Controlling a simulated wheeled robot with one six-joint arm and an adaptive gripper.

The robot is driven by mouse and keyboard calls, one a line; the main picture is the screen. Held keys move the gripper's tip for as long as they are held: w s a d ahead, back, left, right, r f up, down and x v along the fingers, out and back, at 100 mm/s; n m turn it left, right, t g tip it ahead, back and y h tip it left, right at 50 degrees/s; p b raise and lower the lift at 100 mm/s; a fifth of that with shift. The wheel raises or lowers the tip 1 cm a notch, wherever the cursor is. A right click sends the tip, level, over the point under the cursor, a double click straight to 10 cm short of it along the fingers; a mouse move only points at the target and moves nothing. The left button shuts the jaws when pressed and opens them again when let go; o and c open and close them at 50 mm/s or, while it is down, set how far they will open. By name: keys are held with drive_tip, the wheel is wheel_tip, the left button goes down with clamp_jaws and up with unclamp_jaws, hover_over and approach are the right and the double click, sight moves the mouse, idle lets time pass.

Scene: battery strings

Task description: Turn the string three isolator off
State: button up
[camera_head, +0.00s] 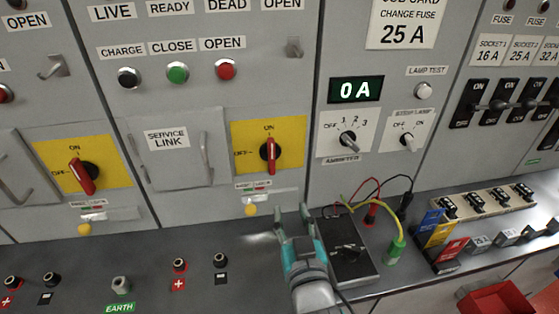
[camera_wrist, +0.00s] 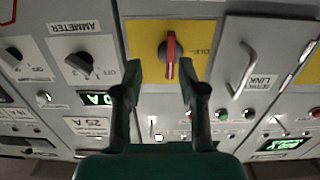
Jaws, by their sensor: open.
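A red isolator handle (camera_head: 270,150) on a yellow plate (camera_head: 292,130) stands upright, in line with the ON mark; OFF is at its left. No string number is readable there. The same handle (camera_wrist: 170,52) shows in the wrist view, between and beyond the fingertips. My gripper (camera_head: 294,214) is open and empty, below and apart from that handle in the head view. It also shows in the wrist view (camera_wrist: 160,72). A second red isolator handle (camera_head: 82,177) on a yellow plate at the left is tilted, its lower end toward the right.
A service link door (camera_head: 170,165) with a handle is left of the upright isolator. An ammeter selector (camera_head: 348,140) is to its right, under a display reading 0 A (camera_head: 356,90).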

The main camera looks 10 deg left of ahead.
approach(272, 157)
drive_tip(key=s, duration=0.1)
drive_tip(key=x, duration=1)
drive_tip(key=shift+w, duration=0.35)
clamp_jaws()
